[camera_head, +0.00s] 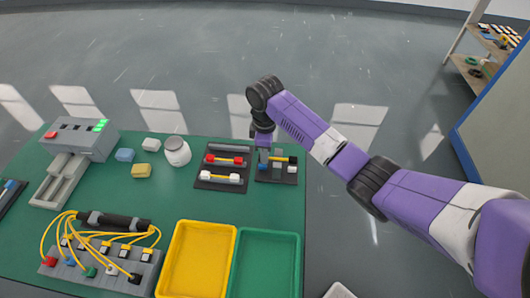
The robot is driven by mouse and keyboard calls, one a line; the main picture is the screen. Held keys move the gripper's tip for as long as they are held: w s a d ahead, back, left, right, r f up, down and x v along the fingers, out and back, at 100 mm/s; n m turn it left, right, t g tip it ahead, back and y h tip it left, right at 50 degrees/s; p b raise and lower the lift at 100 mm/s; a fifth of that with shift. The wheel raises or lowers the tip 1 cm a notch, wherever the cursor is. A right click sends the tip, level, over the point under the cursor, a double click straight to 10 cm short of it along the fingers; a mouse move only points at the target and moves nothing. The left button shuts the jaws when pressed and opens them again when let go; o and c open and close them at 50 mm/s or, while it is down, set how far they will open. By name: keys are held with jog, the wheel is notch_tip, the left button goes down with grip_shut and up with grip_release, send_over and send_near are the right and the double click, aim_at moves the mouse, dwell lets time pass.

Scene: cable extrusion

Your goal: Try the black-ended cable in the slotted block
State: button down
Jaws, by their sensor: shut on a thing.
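A short yellow cable (279,159) with a black end (292,160) lies over a small dark holder (264,177) at the table's right back corner. My gripper (264,153) points down at the cable's left end, and it is shut on the black-ended cable. Its fingertips are small and partly hidden, as is the cable's left end. I cannot tell whether the cable is seated or just above the holder. A grey block (66,178) with long slots stands at the left, joined to a grey box (84,138) with green lights and a red button.
A dark rack (222,187) beside my gripper holds a red-ended cable (224,161) and a white-ended cable (220,177). A white jar (177,151), small blocks, a yellow tray (195,262), a green tray (265,265) and a wired grey block (103,264) share the green table.

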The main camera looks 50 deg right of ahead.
jog(key=shift+f, duration=0.25)
jog(key=c, duration=1.2)
grip_release()
jog(key=shift+r+b, duration=0.5)
jog(key=shift+r, duration=3.4)
